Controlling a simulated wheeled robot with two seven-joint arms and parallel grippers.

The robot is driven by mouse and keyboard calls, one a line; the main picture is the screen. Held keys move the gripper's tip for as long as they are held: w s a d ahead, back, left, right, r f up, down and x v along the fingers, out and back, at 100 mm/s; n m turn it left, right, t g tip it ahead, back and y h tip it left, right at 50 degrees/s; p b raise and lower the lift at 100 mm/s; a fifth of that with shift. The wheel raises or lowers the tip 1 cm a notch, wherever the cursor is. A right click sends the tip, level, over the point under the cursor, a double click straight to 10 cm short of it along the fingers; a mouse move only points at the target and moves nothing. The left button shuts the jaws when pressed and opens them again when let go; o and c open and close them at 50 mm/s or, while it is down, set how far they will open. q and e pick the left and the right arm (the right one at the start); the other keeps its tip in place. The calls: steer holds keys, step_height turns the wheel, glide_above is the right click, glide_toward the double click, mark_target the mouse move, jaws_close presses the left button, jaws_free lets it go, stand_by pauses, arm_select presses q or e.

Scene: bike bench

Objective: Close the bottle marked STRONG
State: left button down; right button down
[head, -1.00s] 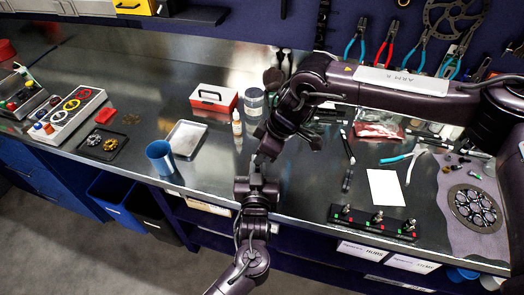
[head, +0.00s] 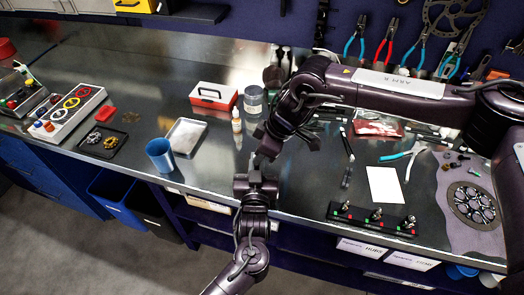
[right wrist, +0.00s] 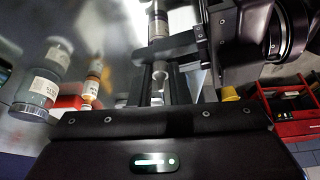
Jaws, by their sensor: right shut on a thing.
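My right gripper (head: 264,152) is over the front part of the bench in the head view. In the right wrist view its fingers (right wrist: 160,88) are shut on a slim pale cylindrical piece (right wrist: 157,82). A cylinder with a dark band (right wrist: 157,22) shows just beyond it; I cannot tell whether they are joined. My left gripper (head: 255,180) is close below the right one at the bench's front edge; its jaws are unclear. A small white bottle with an orange label (head: 237,122) stands behind; it also shows in the wrist view (right wrist: 93,80). No STRONG marking is readable.
A grey labelled jar (head: 253,100) and a red-and-white toolbox (head: 214,96) stand behind the grippers. A metal tray (head: 187,137) and a blue cup (head: 160,155) are to the left. A white sheet (head: 385,186) and a black switch strip (head: 372,219) lie to the right.

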steer(key=shift+s+d+f, duration=0.1)
steer(key=shift+d+f, duration=0.2)
steer(key=shift+f, duration=0.25)
steer(key=shift+a+r, duration=0.1)
steer(key=shift+r, duration=0.4)
stand_by(0.8)
steer(key=shift+s+f, duration=0.1)
steer(key=shift+f, duration=0.5)
stand_by(0.5)
steer(key=shift+r, duration=0.4)
stand_by(1.1)
